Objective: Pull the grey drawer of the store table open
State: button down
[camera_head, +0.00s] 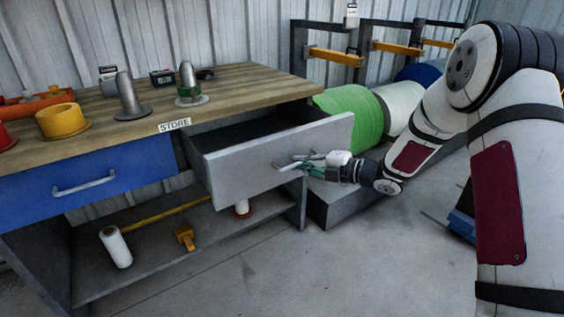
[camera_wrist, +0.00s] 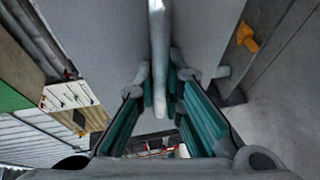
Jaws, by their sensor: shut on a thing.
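The grey drawer (camera_head: 262,157) of the store table (camera_head: 283,88) stands well open, pulled out from under the wooden top. Its dark inside shows from above in the head view. My gripper (camera_head: 304,164) is at the drawer's front, shut on the drawer's bar handle (camera_head: 283,166). In the wrist view the handle (camera_wrist: 158,45) runs down between the two teal-lined fingers (camera_wrist: 160,108), with the grey drawer front (camera_wrist: 95,35) behind it. The fingers hide part of the handle in the head view.
A blue drawer (camera_head: 88,180) beside it is shut. On the tabletop stand metal cones (camera_head: 128,95), a yellow spool (camera_head: 62,120) and an orange tray (camera_head: 38,101). A lower shelf (camera_head: 160,252) holds a white roll (camera_head: 116,247). A green roll (camera_head: 352,112) lies behind my gripper. Floor in front is clear.

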jog(key=s+d, duration=0.3)
jog(key=s, duration=0.2)
jog(key=shift+d+b, duration=0.3)
jog(key=shift+s, duration=0.1)
jog(key=c, duration=1.7)
grip_release()
jog(key=v, duration=1.2)
